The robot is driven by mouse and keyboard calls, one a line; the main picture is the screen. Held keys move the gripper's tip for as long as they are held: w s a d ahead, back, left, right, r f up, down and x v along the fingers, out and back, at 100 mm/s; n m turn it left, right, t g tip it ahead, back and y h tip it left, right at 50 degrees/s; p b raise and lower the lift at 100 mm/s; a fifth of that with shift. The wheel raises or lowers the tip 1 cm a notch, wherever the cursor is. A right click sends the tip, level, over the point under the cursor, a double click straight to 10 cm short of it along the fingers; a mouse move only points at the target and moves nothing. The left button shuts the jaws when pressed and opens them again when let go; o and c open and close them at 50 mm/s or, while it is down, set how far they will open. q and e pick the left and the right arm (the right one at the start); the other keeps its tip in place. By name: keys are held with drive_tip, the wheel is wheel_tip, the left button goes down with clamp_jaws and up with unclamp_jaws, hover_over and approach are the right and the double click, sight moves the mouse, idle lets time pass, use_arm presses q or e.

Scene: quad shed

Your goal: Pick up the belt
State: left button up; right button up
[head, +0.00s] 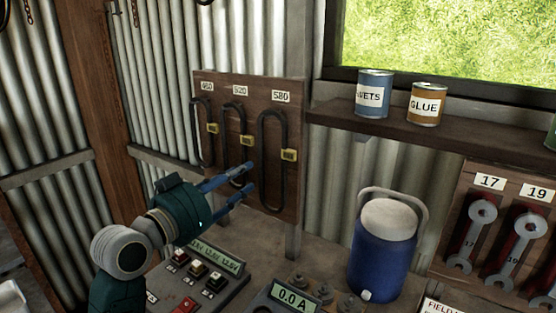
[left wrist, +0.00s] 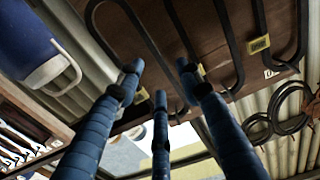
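Three black loop belts hang side by side on a brown wooden board (head: 269,203), each with a yellow tag. The left belt (head: 194,135) hangs under a label that looks like 460, the middle belt (head: 228,125) under 520, and the right belt (head: 262,150) under 580. My left gripper (head: 251,177) is open, its blue fingers spread in front of the middle belt's lower part and partly hiding it. In the left wrist view the spread fingers (left wrist: 160,78) point at the board, with nothing clearly held. Contact with a belt cannot be told. My right gripper is not in view.
A blue cooler (head: 382,262) stands on the bench right of the board. A switch panel (head: 200,278) and a meter (head: 290,298) lie below my left arm. Cans labelled GLUE (head: 427,104) and another blue can (head: 374,93) stand on the shelf. Wrenches (head: 479,235) hang at right.

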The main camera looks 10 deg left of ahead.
sight(261, 166)
use_arm(q)
drive_tip(key=x, duration=0.3)
drive_tip(key=shift+d+r+p, duration=0.1)
drive_tip(key=shift+d+p, duration=0.05)
drive_tip(key=shift+p, duration=0.2)
drive_tip(key=p+x, duration=0.2)
drive_tip(key=x, duration=0.3)
drive_tip(key=shift+d, duration=0.1)
drive_tip(key=shift+w+d+f, duration=0.1)
drive_tip(key=shift+w+f, duration=0.05)
drive_tip(key=shift+f, duration=0.15)
drive_tip(key=shift+c, duration=1.4)
clamp_jaws()
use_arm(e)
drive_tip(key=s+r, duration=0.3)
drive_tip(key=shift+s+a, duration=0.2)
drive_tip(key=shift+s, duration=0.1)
